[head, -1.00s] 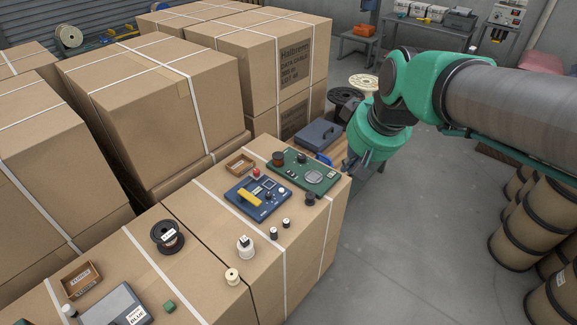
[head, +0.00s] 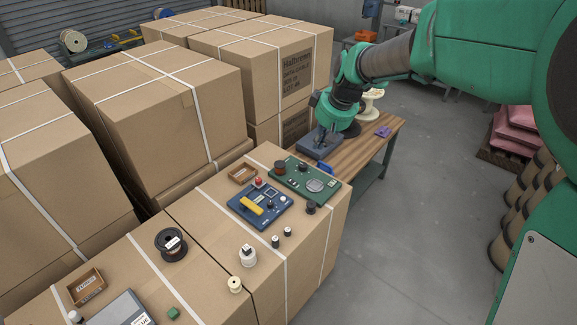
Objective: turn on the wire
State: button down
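A blue panel (head: 275,219) with a yellow bar (head: 252,206), small switches and a display lies on the strapped carton. A red button (head: 258,182) sits at its back edge. A green board (head: 283,183) with a copper-brown spool and a round grey plate lies behind it to the right. My gripper (head: 323,140) points down at a grey-blue case (head: 316,150) on the wooden bench. Its fingers are small and dark; I cannot tell whether they are open or touch the case.
White (head: 248,258) and cream (head: 234,286) spools, small black pieces and a wooden tray (head: 243,172) stand on the carton (head: 213,225). The bench (head: 362,148) holds a purple item (head: 383,132) and pale spools. Tall cartons rise at left. Floor at centre right is clear.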

jog(key=w+a+f+n+p, duration=0.2)
jog(key=w+f, duration=0.7)
jog(key=w, duration=0.2)
jog(key=n+g+p, duration=0.1)
jog(key=p, duration=0.1)
send_over(287, 181)
jog(key=s+d, duration=0.3)
jog(key=d, duration=0.1)
notch_tip(287, 181, down, 13)
jog(key=shift+y, duration=0.4)
jog(key=x, duration=0.4)
jog(key=b+x, duration=0.1)
jog(key=x, duration=0.8)
jog(key=shift+s+d+f+b, duration=0.2)
jog(key=shift+s+f+b, duration=0.1)
jog(key=shift+f+b, duration=0.15)
jog(key=shift+f, duration=0.1)
